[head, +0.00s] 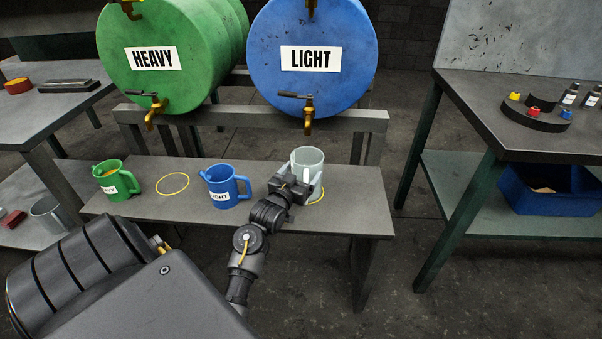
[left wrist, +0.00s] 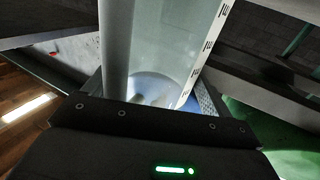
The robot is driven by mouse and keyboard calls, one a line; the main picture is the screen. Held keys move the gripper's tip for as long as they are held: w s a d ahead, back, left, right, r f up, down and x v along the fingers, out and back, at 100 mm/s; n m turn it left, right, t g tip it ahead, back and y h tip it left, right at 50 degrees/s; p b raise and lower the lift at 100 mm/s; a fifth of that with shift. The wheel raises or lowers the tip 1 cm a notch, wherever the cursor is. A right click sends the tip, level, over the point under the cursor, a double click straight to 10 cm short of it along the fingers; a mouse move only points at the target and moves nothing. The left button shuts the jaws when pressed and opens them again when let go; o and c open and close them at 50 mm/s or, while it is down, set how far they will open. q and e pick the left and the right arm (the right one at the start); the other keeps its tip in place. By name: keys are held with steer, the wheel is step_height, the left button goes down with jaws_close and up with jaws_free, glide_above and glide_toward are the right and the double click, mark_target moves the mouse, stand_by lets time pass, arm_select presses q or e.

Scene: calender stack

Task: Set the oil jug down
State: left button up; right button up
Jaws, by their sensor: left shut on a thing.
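My left gripper (head: 297,188) is shut on a clear, pale grey jug (head: 307,158) at the right part of the low bench. The jug looks upright. A yellow ring (head: 320,198) shows on the bench by its foot; my gripper hides the jug's lower part, so I cannot tell whether it touches the bench. In the left wrist view the jug's clear wall (left wrist: 160,45) with black scale marks fills the space before the gripper. My right gripper is not in view.
A blue LIGHT jug (head: 222,187) and a green HEAVY jug (head: 116,178) stand on the bench (head: 150,221), with an empty yellow ring (head: 172,184) between them. The green drum (head: 165,85) and blue drum (head: 310,88) have taps above the bench. The bench's right end is bare.

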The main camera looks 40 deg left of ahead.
arm_select(q)
steer(key=o, duration=0.9)
steer(key=shift+r, duration=0.2)
steer(key=p+v, duration=0.1)
steer(key=v, duration=1.1)
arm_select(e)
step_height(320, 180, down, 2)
arm_select(q)
steer(key=shift+f, duration=0.15)
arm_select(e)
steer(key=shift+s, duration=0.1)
